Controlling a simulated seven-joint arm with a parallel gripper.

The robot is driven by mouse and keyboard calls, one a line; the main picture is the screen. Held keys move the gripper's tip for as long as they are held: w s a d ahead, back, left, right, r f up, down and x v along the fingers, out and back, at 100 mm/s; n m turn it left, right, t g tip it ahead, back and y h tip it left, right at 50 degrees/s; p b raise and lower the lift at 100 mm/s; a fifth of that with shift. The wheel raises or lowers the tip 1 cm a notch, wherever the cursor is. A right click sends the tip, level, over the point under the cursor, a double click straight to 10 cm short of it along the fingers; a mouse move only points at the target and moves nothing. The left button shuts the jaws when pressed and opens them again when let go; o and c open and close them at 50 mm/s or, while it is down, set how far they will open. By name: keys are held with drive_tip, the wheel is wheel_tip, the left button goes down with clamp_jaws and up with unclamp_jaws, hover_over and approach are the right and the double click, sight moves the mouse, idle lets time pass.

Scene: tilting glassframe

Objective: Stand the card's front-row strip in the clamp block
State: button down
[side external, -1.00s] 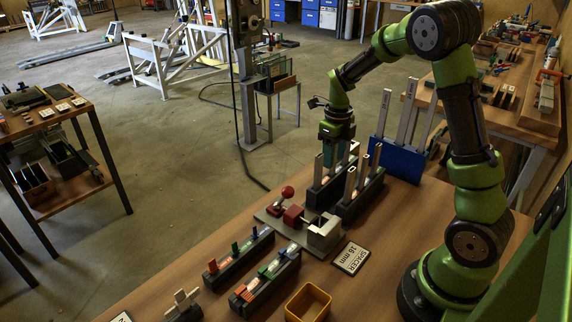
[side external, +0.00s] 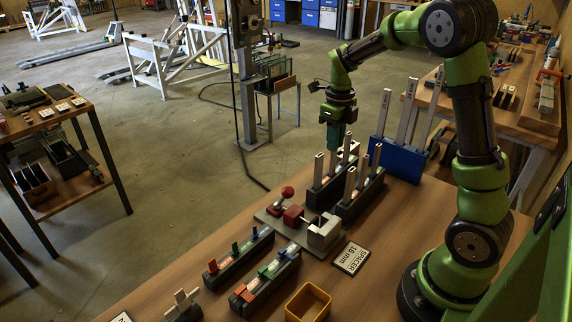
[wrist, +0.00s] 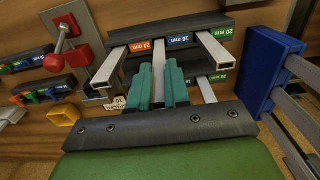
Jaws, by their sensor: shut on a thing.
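My gripper (side external: 335,146) is shut on a pale upright strip (wrist: 158,75) above the middle of the farther black rack (side external: 320,199); it also shows in the wrist view (wrist: 161,88). I cannot tell whether the strip's lower end is clear of its slot. Other pale strips stand on either side in that rack, and several stand in the nearer rack (side external: 352,211). The card (side external: 351,258) reads "SPACER 16 mm". The clamp block (side external: 323,231), grey with a red jaw and red knob, stands left of the racks. No strip is visible in it.
A blue holder (side external: 398,160) with tall pale bars stands right of the racks. Two low black racks (side external: 240,257) with coloured pieces and a yellow bin (side external: 308,302) lie towards the front. Rack labels read 24, 16 and 20 mm in the wrist view.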

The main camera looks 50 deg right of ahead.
wheel_tip(320, 180, up, 13)
drive_tip(key=s+a+n, duration=0.4)
drive_tip(key=a+n, duration=0.5)
drive_tip(key=n, duration=0.9)
drive_tip(key=s+a+n, duration=0.4)
drive_tip(key=a+n, duration=0.4)
drive_tip(key=n, duration=1)
drive_tip(key=shift+w+f, duration=0.15)
drive_tip(key=shift+f, duration=2.4)
drive_tip(key=shift+f, duration=2.9)
wheel_tip(320, 180, down, 6)
drive_tip(key=c, duration=1)
unclamp_jaws()
